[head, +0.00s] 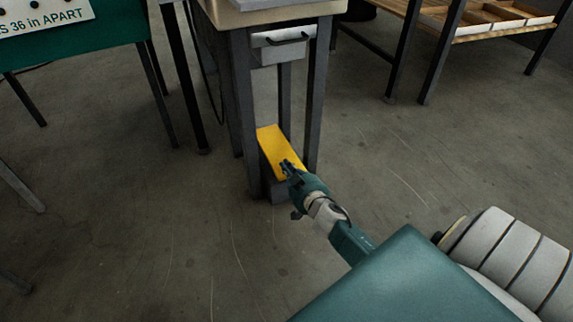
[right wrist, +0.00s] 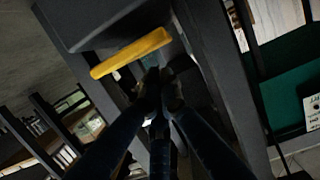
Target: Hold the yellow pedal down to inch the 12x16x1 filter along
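The yellow pedal (head: 273,146) is a sloped plate on a dark base, low between the legs of a narrow grey stand. In the right wrist view the pedal (right wrist: 131,53) shows as a yellow bar just beyond the fingers. My right gripper (head: 287,167) reaches in from the lower right and overlaps the pedal's near right part. Its fingertips (right wrist: 160,78) come together with nothing seen between them. I cannot tell whether they touch the pedal. My left gripper is not in view. No 12x16x1 filter shows in either view.
The stand's legs (head: 244,115) flank the pedal, with a handled drawer (head: 282,46) above. A green-sided table (head: 75,45) with a sign stands left. A slatted wooden rack (head: 480,22) is at the back right. The concrete floor (head: 130,240) in front is clear.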

